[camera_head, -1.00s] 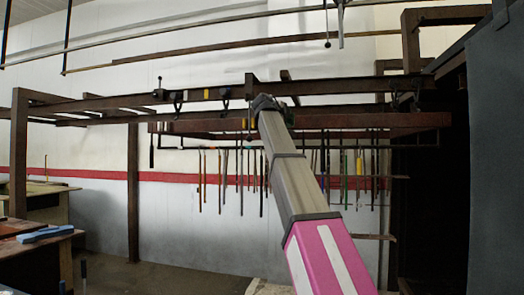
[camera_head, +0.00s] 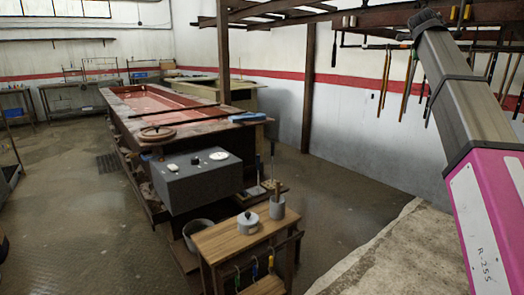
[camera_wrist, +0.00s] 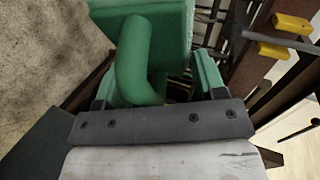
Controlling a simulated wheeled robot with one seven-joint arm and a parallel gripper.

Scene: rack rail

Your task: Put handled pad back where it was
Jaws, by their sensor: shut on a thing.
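The handled pad (camera_wrist: 178,22) is green, with a thick curved green handle (camera_wrist: 132,55), and shows close up in the wrist view. My gripper (camera_wrist: 157,78) is shut on it, with a finger on each side of the handle. The pad's far side and much of the grip are hidden. In the head view my arm rises at the right, and neither my gripper nor the green pad can be made out there.
A wooden stand (camera_head: 238,236) holds a lidded pot and a cup. Behind it are a grey control box (camera_head: 196,183) and a long bench (camera_head: 128,110) with a blue handled item (camera_head: 247,117). Tools hang from a rail (camera_head: 465,47) at right. Floor (camera_head: 335,205) between is open.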

